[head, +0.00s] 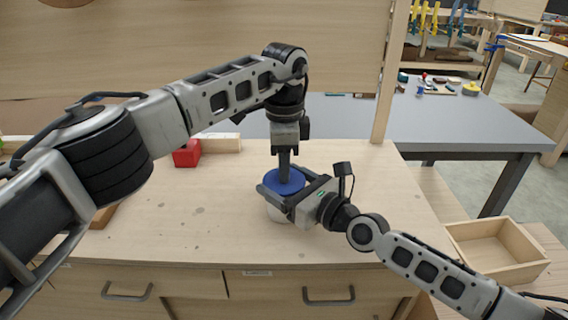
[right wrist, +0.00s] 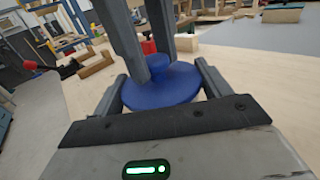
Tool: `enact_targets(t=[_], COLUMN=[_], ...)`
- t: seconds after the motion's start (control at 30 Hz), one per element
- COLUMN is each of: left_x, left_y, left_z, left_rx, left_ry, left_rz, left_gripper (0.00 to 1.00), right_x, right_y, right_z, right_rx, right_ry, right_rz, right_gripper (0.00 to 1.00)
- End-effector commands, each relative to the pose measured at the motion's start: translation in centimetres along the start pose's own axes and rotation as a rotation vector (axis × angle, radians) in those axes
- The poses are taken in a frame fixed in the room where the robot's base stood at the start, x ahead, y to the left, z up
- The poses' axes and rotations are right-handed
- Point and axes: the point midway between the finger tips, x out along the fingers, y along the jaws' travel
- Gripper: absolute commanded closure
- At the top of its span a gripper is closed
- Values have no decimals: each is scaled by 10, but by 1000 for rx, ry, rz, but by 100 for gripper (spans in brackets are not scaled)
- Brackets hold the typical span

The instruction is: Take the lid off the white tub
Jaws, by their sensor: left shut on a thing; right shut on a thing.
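The white tub (head: 274,213) stands on the wooden bench top, partly hidden behind my right gripper. Its round blue lid (head: 297,181) is over the tub's top; I cannot tell whether there is a gap between them. My left gripper (head: 284,177) points straight down and is shut on the lid's central knob. In the right wrist view the blue lid (right wrist: 150,93) looks level, with the left fingers around its knob. My right gripper (head: 278,187) comes in from the right, its fingers on either side below the lid, shut on the tub.
A red block (head: 187,154) and a pale wooden block (head: 221,143) lie behind the tub to the left. The wooden bench top (head: 180,225) is clear in front and to the right. A grey table (head: 465,120) and an open wooden box (head: 497,250) are at the right.

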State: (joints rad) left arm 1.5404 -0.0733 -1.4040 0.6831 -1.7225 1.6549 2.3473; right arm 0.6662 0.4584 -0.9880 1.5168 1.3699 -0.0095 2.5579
Motion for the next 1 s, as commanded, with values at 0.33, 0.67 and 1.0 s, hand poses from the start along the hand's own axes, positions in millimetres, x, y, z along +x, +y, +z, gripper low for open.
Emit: enact_targets(t=[0.33, 0.67, 1.0], left_x=[-18, -23, -25], left_y=[0, 1, 2], left_z=[-1, -3, -3], left_rx=[1, 5, 9], left_ry=[6, 8, 7], left_rz=[-2, 0, -35], left_gripper=[100, 100, 100], right_x=[-2, -3, -3], right_y=[0, 0, -1], right_z=[-8, -11, -11], right_rx=[3, 3, 3], right_ry=[17, 24, 24], right_rz=[0, 0, 0], right_gripper=[65, 65, 65])
